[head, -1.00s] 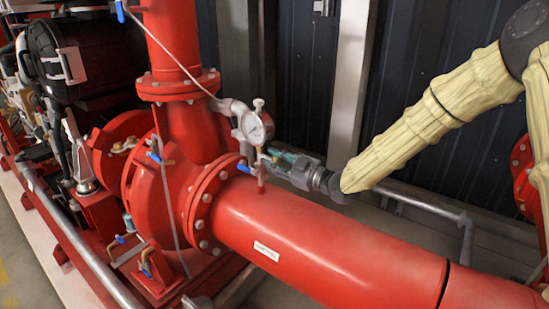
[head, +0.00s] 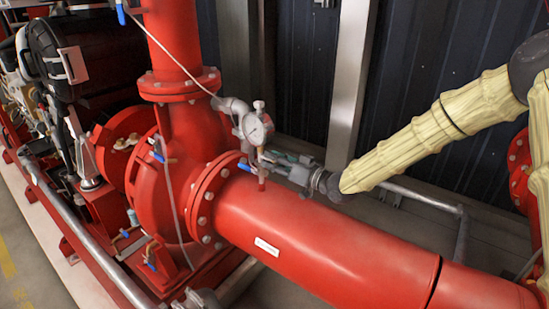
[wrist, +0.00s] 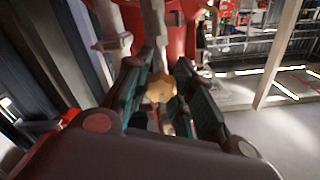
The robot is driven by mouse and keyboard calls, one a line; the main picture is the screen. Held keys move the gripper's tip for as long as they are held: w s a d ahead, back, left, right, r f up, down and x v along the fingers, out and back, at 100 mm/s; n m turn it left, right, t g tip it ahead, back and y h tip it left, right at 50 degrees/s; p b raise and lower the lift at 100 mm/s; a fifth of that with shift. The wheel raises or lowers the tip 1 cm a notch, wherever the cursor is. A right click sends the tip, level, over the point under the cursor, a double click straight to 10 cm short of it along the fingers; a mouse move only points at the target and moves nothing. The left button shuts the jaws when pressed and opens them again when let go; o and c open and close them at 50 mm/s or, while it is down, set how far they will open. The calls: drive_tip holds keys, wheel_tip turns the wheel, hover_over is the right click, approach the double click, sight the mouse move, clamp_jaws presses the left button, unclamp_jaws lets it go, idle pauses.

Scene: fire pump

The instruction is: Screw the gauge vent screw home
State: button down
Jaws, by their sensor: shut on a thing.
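The round white-faced pressure gauge (head: 257,128) stands above the red discharge pipe on a small fitting. My gripper (head: 268,157) reaches in from the right, just below the gauge, with its fingers at the fitting. In the wrist view, a brass-coloured knob (wrist: 160,88), which I take for the gauge vent screw, sits between the two dark green finger pads of my gripper (wrist: 158,95). The jaws are closed around it. The screw's thread and how deep it sits are hidden. In the head view the fingers cover the screw.
The large red pipe (head: 320,240) runs just below my gripper. A blue-handled valve (head: 247,167) is close to the fingers on the left. A grey elbow (head: 232,106) with a thin hose is beside the gauge. The dark wall (head: 300,65) stands behind.

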drive_tip(key=shift+m+p, duration=0.35)
drive_tip(key=shift+m, duration=1.25)
drive_tip(key=c, duration=1.2)
unclamp_jaws()
drive_tip(key=shift+o, duration=0.2)
drive_tip(key=v, duration=1.2)
drive_tip(key=shift+d, duration=0.1)
